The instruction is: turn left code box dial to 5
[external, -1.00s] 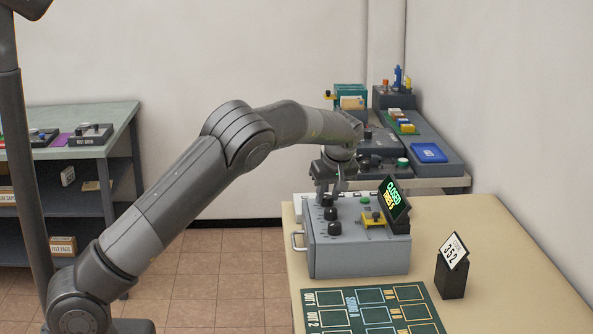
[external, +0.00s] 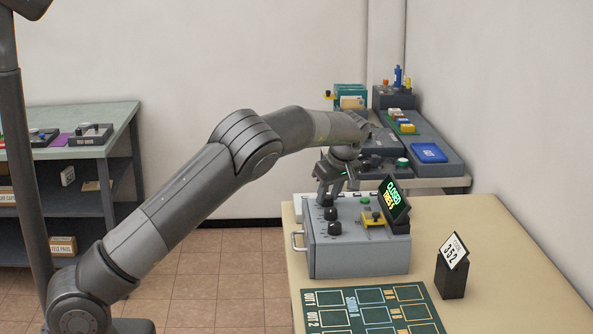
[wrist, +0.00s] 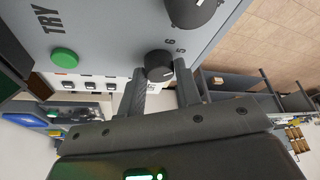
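The grey code box (external: 360,245) stands on the tan table with a row of black dials on its top. The left dial (external: 327,200) is the farthest in the external view, with the middle dial (external: 330,214) and near dial (external: 335,229) in front. My gripper (external: 329,190) points down at the left dial. In the wrist view, the left dial (wrist: 158,66) lies between the fingertips of my gripper (wrist: 160,72). The fingers are apart, one on each side; I cannot tell whether they touch it. Digits 5 and 6 show beside the dial.
A green TRY button (wrist: 64,58) and a yellow latch part (external: 373,219) are on the box top. A tilted display (external: 394,200) reads CLOSED. A code card (external: 454,250) reads 352. A green mat (external: 372,310) lies in front.

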